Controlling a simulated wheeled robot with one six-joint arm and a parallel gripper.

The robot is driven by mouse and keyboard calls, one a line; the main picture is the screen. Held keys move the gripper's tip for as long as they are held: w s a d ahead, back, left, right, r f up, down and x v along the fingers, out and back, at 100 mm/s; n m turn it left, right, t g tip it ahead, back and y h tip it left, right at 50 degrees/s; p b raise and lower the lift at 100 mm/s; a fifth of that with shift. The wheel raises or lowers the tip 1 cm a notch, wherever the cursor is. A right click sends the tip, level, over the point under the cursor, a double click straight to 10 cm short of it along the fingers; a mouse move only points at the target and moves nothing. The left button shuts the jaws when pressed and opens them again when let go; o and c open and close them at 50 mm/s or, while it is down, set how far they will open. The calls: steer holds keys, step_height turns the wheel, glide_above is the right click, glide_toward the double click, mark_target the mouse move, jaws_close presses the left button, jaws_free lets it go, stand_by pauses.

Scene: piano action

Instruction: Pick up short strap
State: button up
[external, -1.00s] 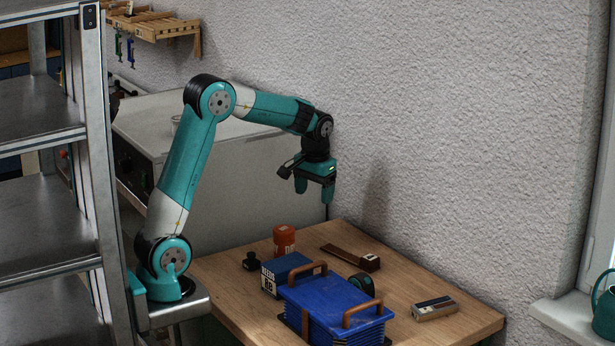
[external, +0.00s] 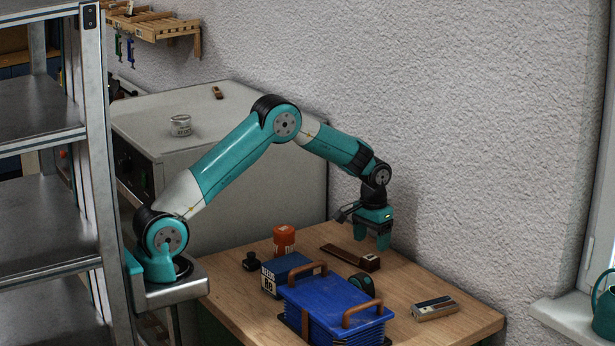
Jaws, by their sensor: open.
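My gripper (external: 372,238) is open and points down above the back right of the wooden table. Nothing shows between its fingers. Just below it a long flat brown piece (external: 340,254) with a small block at its right end lies on the table. I cannot tell for sure whether this is the short strap. The gripper appears apart from it. No other thing in view is clearly a strap.
A blue ribbed case (external: 330,306) with brown handles stands at the table's front. Around it are a blue box (external: 288,267), an orange container (external: 284,240), a black knob (external: 251,261), a round teal-and-black item (external: 362,283) and a small block (external: 435,308). The rough wall is close behind.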

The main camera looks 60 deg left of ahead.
mark_target(370, 257)
steer(key=shift+a+f+p, duration=0.15)
steer(key=shift+f+p, duration=0.75)
steer(key=shift+f, duration=2.15)
steer(key=c, duration=1)
steer(key=shift+r, duration=0.1)
